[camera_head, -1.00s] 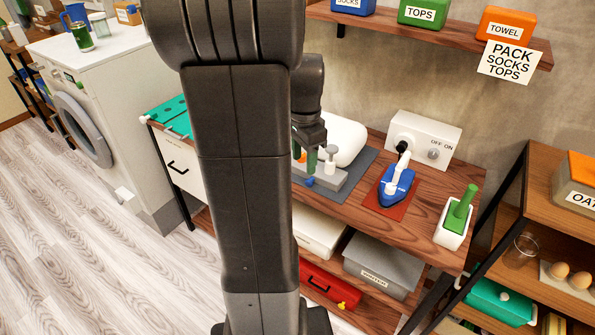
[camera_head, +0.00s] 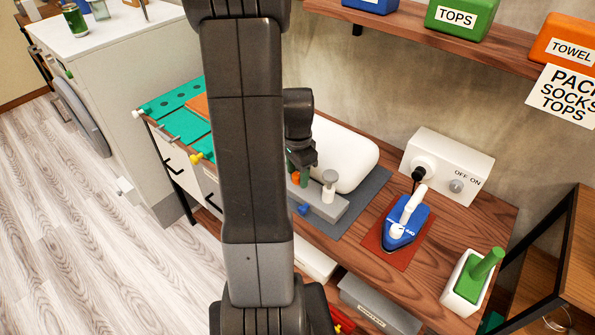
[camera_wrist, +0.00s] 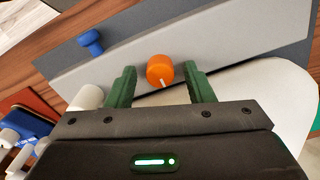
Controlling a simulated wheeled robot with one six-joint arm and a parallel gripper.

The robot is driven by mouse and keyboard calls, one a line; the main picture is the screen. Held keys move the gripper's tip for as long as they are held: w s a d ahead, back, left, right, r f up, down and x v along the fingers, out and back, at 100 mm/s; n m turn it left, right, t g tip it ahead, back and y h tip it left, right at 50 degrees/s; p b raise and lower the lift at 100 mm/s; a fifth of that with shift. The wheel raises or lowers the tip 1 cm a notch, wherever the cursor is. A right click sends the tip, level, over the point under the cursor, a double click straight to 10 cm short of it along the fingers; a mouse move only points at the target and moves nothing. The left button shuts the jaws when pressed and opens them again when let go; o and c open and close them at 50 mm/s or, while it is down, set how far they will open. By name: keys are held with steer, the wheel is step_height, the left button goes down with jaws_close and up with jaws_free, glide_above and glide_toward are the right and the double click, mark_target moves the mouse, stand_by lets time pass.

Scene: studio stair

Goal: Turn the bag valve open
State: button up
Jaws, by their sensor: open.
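The bag valve is a small orange knob (camera_wrist: 160,70) with a white pointer line. It sits on a grey bar (camera_wrist: 225,38) beside a white bag (camera_wrist: 272,92). In the wrist view the pointer line points toward my gripper's body. My gripper (camera_wrist: 161,88) is open, with one green finger on each side of the knob and a gap visible on both sides. In the head view the knob (camera_head: 296,178) and the gripper tips (camera_head: 298,170) are partly hidden by my arm, beside the white bag (camera_head: 350,160).
A blue knob (camera_wrist: 90,42) and a white-grey post (camera_wrist: 88,97) stand on or near the bar. A blue iron (camera_head: 405,225) stands on a red mat to the right, by a white OFF/ON box (camera_head: 450,165). A shelf (camera_head: 420,30) hangs above the bench.

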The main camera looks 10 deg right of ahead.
steer(key=c, duration=1)
steer(key=n, duration=0.4)
steer(key=shift+b, duration=0.35)
steer(key=n, duration=0.4)
steer(key=shift+n+b, duration=0.3)
steer(key=n, duration=0.9)
steer(key=shift+r+b, duration=0.1)
steer(key=shift+b, duration=0.3)
steer(key=shift+n, duration=0.3)
